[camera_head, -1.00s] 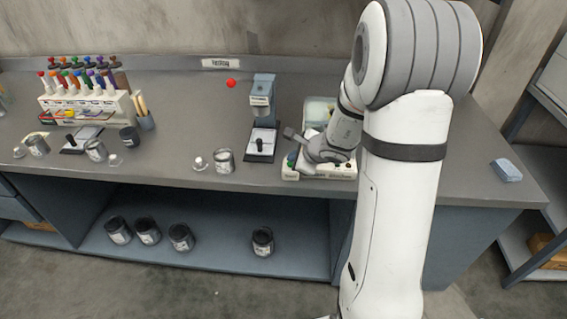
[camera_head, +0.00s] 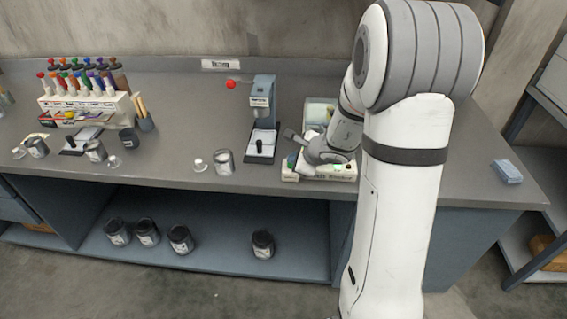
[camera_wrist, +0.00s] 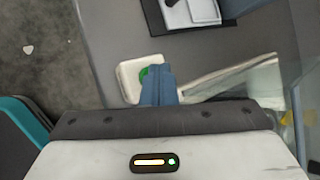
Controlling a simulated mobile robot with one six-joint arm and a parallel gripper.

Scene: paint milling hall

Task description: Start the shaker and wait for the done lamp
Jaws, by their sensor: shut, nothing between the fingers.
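The shaker (camera_head: 289,176) is a pale machine with a clear-sided upper part (camera_head: 321,104), on the right of the bench and partly hidden behind my arm. A green button sits at its front left corner; in the wrist view the round green button (camera_wrist: 144,77) is on a cream block (camera_wrist: 129,77). My gripper (camera_wrist: 158,68) has its blue fingers shut and empty, over the button's right edge. I cannot tell whether they touch it. A small green glow shows on the shaker's front; no lamp label is readable.
A grey dispenser stand (camera_head: 262,105) is left of the shaker, with an open can (camera_head: 224,162) beside it. A colour bottle rack (camera_head: 90,105) stands at the far left. Dark cans (camera_head: 180,239) stand on the lower shelf. The bench's right end holds a blue block (camera_head: 507,171).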

